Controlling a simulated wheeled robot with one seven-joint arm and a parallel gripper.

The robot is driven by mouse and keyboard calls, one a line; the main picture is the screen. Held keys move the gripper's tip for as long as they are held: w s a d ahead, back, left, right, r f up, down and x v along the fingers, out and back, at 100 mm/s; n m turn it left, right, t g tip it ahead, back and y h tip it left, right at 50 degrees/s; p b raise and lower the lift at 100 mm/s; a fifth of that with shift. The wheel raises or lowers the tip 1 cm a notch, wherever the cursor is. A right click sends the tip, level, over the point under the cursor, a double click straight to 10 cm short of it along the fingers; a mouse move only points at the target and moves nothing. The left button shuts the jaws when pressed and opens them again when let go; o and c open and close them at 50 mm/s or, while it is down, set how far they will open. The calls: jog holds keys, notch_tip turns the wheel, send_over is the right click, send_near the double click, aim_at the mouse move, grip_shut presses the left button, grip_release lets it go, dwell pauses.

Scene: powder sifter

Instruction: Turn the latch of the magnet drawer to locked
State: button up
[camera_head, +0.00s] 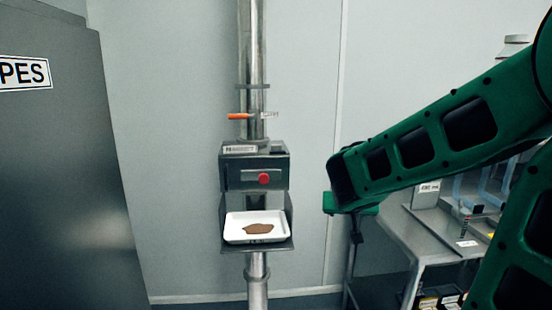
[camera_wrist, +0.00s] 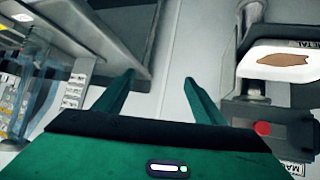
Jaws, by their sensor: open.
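The magnet drawer housing (camera_head: 236,178) is a dark box on the vertical steel pipe, with a white label on top. A round red knob (camera_head: 264,179) sits on its front face; I cannot tell whether it is the latch or how it is turned. In the wrist view the housing (camera_wrist: 240,112) and red knob (camera_wrist: 263,128) appear upside down at the right. My gripper (camera_wrist: 160,78) is open and empty, its two green fingers apart. In the head view my gripper (camera_head: 356,222) is right of the housing and lower, clear of it, its fingers hardly visible.
A white tray (camera_head: 232,236) with brown powder sits on a shelf below the housing. An orange-handled valve (camera_head: 240,116) is above it. A steel table (camera_head: 432,232) with equipment stands at the right, and a dark cabinet (camera_head: 60,170) at the left.

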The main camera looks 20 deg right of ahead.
jog(key=w+a+r+n+t, duration=0.1)
jog(key=w+a+r+t, duration=0.3)
jog(key=w, duration=0.4)
jog(key=n+t+y, duration=0.1)
jog(key=n+t, duration=0.2)
jog(key=t, duration=0.2)
send_near(277, 152)
jog(key=x, duration=0.9)
jog(key=shift+f, duration=0.3)
jog(key=shift+d, duration=0.1)
jog(key=c, duration=1.1)
